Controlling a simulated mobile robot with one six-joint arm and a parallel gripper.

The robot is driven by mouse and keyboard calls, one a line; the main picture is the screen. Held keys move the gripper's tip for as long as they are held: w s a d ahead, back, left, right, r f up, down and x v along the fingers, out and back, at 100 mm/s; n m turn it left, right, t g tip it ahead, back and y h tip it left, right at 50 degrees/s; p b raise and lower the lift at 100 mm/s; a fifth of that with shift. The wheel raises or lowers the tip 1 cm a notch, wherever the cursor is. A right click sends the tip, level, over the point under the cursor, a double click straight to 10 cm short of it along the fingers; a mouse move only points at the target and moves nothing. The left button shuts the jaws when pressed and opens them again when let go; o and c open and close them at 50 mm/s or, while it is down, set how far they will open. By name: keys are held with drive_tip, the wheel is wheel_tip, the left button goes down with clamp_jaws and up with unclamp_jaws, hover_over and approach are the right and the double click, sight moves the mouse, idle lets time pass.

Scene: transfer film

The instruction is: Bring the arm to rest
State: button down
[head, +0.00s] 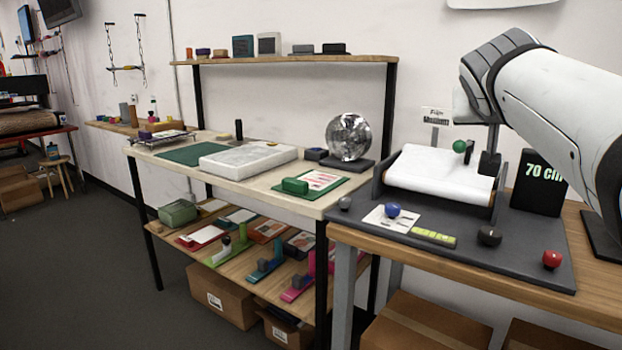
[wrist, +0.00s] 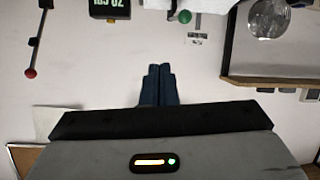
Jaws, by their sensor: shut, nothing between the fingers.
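My gripper (wrist: 158,84) shows in the wrist view, its two dark blue fingers side by side and touching, with nothing between them. It points toward the pale wall and the stations, which appear upside down there. In the head view my white arm (head: 560,110) reaches in from the right, above the right-hand table. The gripper itself is not visible in the head view.
A wooden table (head: 590,310) at right bears a dark board with a white roll (head: 440,175), a black "70 cm" block (head: 538,182) and several coloured balls. A bench (head: 330,205) at left holds a mirrored ball (head: 350,137). Grey floor (head: 90,260) is open at front left.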

drive_tip(key=s+a+f+n+g+y+p, duration=0.2)
drive_tip(key=s+a+f+g+y+p, duration=0.1)
drive_tip(key=s+a+f+p, duration=0.4)
drive_tip(key=s+a+f+n+g+y+p, duration=0.2)
drive_tip(key=s+a+f+g+y+p, duration=0.2)
drive_tip(key=s+f+p, duration=0.6)
drive_tip(key=s+a+g+p, duration=0.1)
drive_tip(key=a+g+p, duration=0.1)
drive_tip(key=a+p, duration=0.1)
drive_tip(key=shift+s+n, duration=0.2)
drive_tip(key=shift+n, duration=0.1)
